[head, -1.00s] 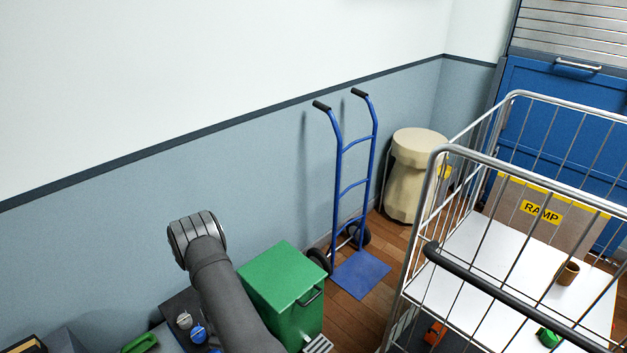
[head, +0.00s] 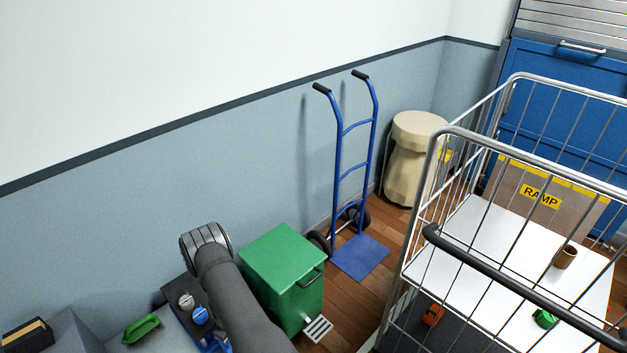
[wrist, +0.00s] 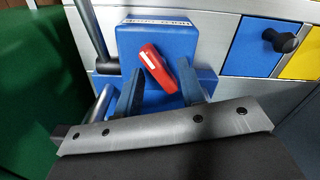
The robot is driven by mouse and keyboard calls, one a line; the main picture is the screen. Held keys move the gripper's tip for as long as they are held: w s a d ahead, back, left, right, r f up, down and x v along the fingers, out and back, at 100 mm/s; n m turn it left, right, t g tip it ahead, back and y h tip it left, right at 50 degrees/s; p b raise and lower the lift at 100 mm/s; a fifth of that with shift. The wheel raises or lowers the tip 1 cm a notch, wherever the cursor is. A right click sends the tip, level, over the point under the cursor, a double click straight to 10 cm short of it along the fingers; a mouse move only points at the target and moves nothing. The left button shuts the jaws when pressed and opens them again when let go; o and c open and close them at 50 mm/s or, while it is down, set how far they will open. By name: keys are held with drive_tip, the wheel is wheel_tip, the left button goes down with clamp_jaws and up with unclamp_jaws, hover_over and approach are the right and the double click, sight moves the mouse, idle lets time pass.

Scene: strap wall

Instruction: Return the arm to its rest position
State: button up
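My gripper (wrist: 160,90) shows in the wrist view with its two dark fingers apart and nothing seen held between them. Beyond the fingertips is a blue box (wrist: 158,38) with a red handle (wrist: 157,68) on its front. I cannot tell how far the fingers are from the handle. In the head view my dark grey arm rises from the bottom edge, left of the green bin; the gripper itself is not seen there.
A green pedal bin (head: 282,262) stands close to the right of my arm. A blue hand truck (head: 354,175) leans at the wall. A wire cage trolley (head: 420,215) fills the right. Grey and blue knobs (head: 200,315) sit left of my arm.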

drive_tip(key=m, duration=0.5)
drive_tip(key=shift+m, duration=0.4)
idle(1.3)
drive_tip(key=o, duration=0.5)
drive_tip(key=shift+r, duration=0.2)
drive_tip(key=o, duration=0.9)
wheel_tip(320, 180, up, 7)
drive_tip(key=w, duration=0.1)
drive_tip(key=shift+a+f+n, duration=0.15)
drive_tip(key=shift+a+n, duration=0.15)
drive_tip(key=shift+a, duration=0.1)
wheel_tip(320, 180, up, 12)
drive_tip(key=n, duration=0.2)
wheel_tip(320, 180, down, 10)
drive_tip(key=shift+s+d, duration=0.25)
drive_tip(key=shift+s, duration=0.2)
wheel_tip(320, 180, up, 10)
